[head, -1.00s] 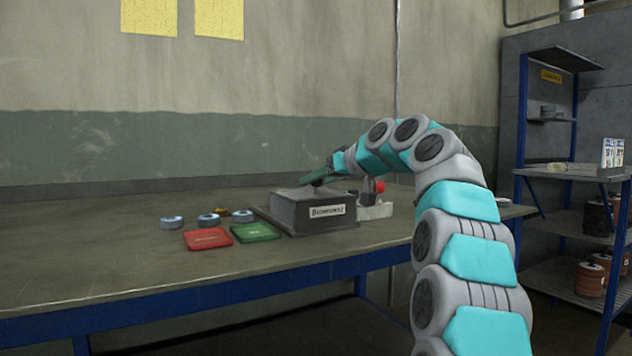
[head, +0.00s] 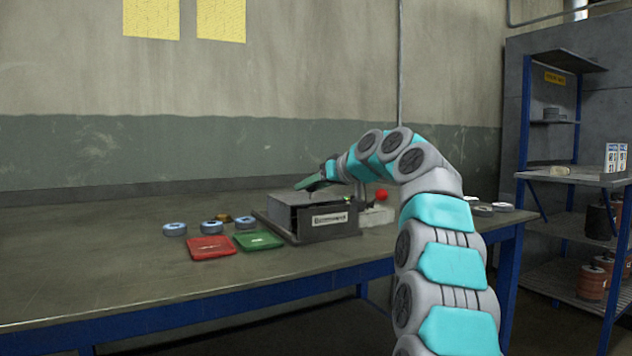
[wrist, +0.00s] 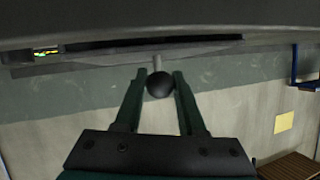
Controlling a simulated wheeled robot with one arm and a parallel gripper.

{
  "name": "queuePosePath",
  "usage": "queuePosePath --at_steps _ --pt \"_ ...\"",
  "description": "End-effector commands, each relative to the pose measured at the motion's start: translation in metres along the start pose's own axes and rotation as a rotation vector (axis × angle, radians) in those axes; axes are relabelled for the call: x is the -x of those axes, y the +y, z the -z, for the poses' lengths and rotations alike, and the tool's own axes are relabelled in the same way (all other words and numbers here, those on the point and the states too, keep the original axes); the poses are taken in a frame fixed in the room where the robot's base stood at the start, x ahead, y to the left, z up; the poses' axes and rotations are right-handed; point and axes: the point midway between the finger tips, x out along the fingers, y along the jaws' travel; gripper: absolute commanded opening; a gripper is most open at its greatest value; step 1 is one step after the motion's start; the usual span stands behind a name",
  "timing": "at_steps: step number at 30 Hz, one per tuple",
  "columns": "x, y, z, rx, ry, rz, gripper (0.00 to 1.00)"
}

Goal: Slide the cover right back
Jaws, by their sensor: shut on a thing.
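The cover (head: 290,199) is a flat grey plate on top of a dark grey box (head: 290,221) with a white label on its front. My gripper (head: 306,186) is above the cover, its green fingers reaching down from the right. In the wrist view my gripper (wrist: 160,77) has its fingers on either side of a round black knob (wrist: 160,86) on a short stem, shut on it. A narrow strip with bright colours shows beside the cover's edge at the left of that view. The box's inside is mostly hidden.
A red tray (head: 211,248) and a green tray (head: 258,240) lie left of the box, with several discs (head: 175,229) behind them. The table's left part is clear. A shelf rack stands at the right.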

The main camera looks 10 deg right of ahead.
Motion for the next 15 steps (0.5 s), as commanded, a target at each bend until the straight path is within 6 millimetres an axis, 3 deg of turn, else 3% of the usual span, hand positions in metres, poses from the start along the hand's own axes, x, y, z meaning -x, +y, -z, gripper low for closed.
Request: queuePosePath --at_steps 11,12,15 --pt "-0.0068 0.0015 0.0034 0.000 0.002 0.000 0.00" --pt "-0.0068 0.0015 0.0033 0.000 0.002 0.000 0.43" --pt "-0.0068 0.0015 0.0032 0.000 0.001 0.000 0.54"
